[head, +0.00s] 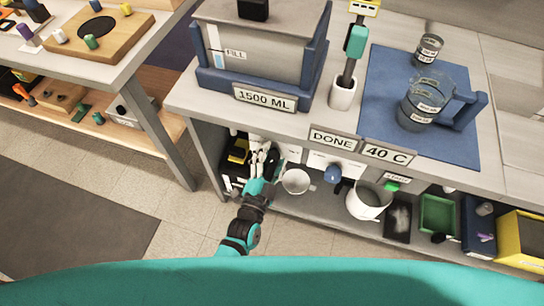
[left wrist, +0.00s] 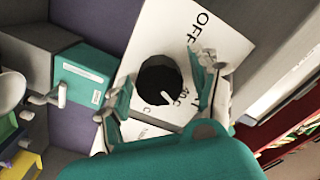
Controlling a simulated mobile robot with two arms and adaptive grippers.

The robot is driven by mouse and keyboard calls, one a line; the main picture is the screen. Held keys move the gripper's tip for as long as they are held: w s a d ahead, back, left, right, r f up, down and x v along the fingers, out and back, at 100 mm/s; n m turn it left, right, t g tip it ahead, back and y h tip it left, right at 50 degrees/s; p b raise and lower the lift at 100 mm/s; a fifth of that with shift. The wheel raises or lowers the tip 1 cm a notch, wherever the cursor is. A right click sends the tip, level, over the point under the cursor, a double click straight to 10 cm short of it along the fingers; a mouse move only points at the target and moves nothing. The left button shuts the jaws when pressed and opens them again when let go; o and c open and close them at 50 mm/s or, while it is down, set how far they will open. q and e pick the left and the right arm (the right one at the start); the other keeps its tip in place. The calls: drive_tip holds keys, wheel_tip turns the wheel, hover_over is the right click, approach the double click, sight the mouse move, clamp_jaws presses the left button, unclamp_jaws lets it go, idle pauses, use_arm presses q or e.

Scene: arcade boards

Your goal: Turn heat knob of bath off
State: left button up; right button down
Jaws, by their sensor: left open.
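The heat knob (left wrist: 158,82) is a round black dial on a white panel (left wrist: 158,32) in the left wrist view. Its white pointer mark faces down and slightly right, close to the "40 C" lettering. "OFF" is printed higher on the panel. My left gripper (head: 262,157) is open below the counter edge in the head view. In the left wrist view its fingers stand on either side of the knob; I cannot tell whether they touch it. The bath (head: 262,55), a grey tank in a blue frame labelled "1500 ML", stands on the counter above. My right gripper is out of view.
A blue knob (head: 332,174) sits on the counter front, right of my gripper. Below, a white mug (head: 297,182) and a white pot (head: 366,203) stand on the shelf. A glass jug (head: 420,103) rests on a blue mat (head: 385,68).

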use_arm(q)
drive_tip(key=shift+w, duration=0.1)
drive_tip(key=shift+c, duration=0.7)
drive_tip(key=c, duration=1)
